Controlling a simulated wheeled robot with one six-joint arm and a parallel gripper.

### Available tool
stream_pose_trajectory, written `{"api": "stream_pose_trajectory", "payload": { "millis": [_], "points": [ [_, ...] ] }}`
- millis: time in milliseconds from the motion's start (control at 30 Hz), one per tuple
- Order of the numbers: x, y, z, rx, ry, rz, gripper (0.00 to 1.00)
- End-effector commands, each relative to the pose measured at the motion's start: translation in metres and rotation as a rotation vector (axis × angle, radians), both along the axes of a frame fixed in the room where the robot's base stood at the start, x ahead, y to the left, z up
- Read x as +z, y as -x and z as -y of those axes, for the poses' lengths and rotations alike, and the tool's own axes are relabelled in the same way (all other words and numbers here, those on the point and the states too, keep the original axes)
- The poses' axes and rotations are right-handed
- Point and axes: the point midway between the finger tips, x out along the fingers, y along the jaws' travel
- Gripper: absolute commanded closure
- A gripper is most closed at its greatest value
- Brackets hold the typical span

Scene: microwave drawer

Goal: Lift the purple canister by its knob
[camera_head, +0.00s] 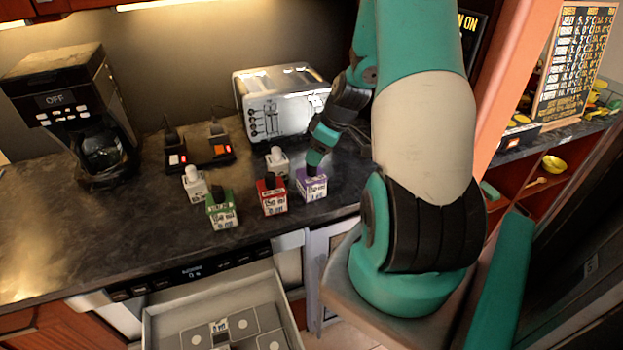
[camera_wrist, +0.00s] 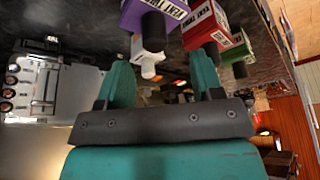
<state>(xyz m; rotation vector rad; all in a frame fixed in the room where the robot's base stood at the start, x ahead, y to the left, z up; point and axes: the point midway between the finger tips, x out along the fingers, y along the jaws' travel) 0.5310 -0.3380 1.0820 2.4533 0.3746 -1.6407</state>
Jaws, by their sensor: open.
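The purple canister (camera_head: 311,187) stands on the dark counter at the right end of a group of canisters. In the wrist view the purple canister (camera_wrist: 132,16) shows at the top, with its black knob (camera_wrist: 153,28) pointing down in the picture. My gripper (camera_head: 316,164) is just above the purple canister in the head view and partly hides its knob. In the wrist view my gripper (camera_wrist: 160,72) is open, its two teal fingers spread.
A red canister (camera_head: 271,198), a green canister (camera_head: 222,212) and white canisters (camera_head: 195,188) (camera_head: 277,163) stand close by. A toaster (camera_head: 283,103) is behind, and a coffee maker (camera_head: 80,115) at left. An open drawer (camera_head: 165,315) juts out below, with an object inside.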

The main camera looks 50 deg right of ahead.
Motion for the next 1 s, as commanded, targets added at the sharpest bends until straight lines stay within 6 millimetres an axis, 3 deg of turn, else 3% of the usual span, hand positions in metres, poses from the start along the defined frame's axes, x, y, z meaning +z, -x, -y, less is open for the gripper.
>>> {"api": "stream_pose_trajectory", "payload": {
  "millis": [267, 600, 867, 1000],
  "points": [
    [-0.015, -0.006, 0.001, -0.001, -0.002, -0.002, 0.39],
    [-0.051, -0.02, 0.0, -0.002, -0.001, 0.0, 0.39],
    [-0.053, -0.021, 0.0, -0.003, 0.002, 0.002, 0.39],
    [-0.053, -0.021, 0.0, -0.003, 0.001, 0.001, 0.69]
  ]
}}
